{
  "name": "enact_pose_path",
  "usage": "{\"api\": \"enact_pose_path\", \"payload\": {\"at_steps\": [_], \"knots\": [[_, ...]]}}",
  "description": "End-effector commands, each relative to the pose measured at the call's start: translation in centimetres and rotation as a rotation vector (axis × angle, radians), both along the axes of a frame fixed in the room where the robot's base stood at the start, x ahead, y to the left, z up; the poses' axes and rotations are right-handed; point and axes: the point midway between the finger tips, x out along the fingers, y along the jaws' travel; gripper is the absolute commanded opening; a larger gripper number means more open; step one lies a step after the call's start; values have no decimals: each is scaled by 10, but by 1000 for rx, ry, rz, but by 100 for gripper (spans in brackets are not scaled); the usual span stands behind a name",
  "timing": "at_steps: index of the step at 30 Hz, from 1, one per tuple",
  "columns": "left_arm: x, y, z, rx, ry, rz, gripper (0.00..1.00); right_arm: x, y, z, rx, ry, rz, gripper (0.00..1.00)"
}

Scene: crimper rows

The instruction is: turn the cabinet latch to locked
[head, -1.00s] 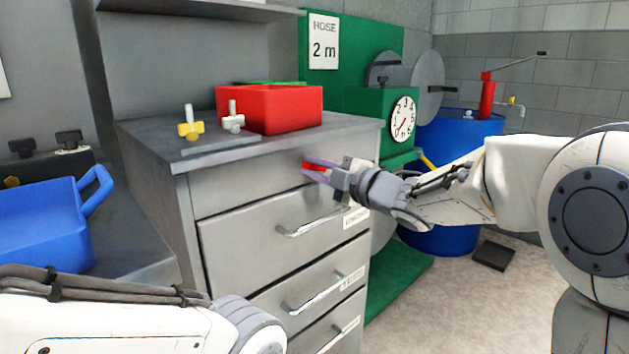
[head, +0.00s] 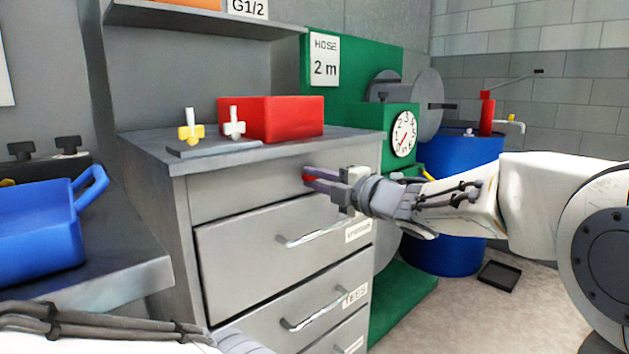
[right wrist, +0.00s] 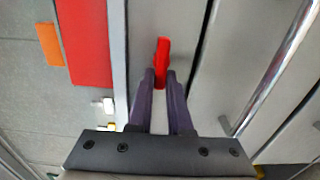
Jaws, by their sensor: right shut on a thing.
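The grey cabinet (head: 235,190) stands in the middle of the head view, with drawers below a plain upper front panel. The red latch (right wrist: 161,62) is on that panel. In the head view only a small red part of it shows at my right fingertips. My right gripper (head: 308,180) reaches in from the right and is shut on the latch. In the right wrist view its two purple fingers (right wrist: 159,88) lie on either side of the latch's near end. The locked and unlocked marks cannot be made out. My left gripper is out of view; only part of my left arm shows.
A red bin (head: 290,117) and a small grey plate (head: 213,148) with yellow and white valve pieces stand on the cabinet top. Drawer handles (head: 312,230) stick out below my right gripper. A blue crate (head: 35,235) is at left, a blue barrel (head: 460,160) behind my right arm.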

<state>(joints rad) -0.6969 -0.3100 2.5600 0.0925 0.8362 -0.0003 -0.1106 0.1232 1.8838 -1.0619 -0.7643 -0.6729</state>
Motion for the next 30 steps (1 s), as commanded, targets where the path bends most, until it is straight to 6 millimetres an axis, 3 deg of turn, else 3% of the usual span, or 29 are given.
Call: {"api": "enact_pose_path", "payload": {"at_steps": [4, 5, 7, 19, 30], "knots": [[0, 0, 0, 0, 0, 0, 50, -1, 1, -2, -5, 1, 3, 0], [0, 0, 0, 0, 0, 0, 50, -1, 1, -2, -5, 1, 3, 21], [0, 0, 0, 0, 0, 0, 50, -1, 1, -2, -4, 2, 2, 48], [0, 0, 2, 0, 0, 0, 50, -4, -4, 0, -1, 0, -1, 48], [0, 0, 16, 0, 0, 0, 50, -52, -51, 2, -1, 1, -4, 48]]}}
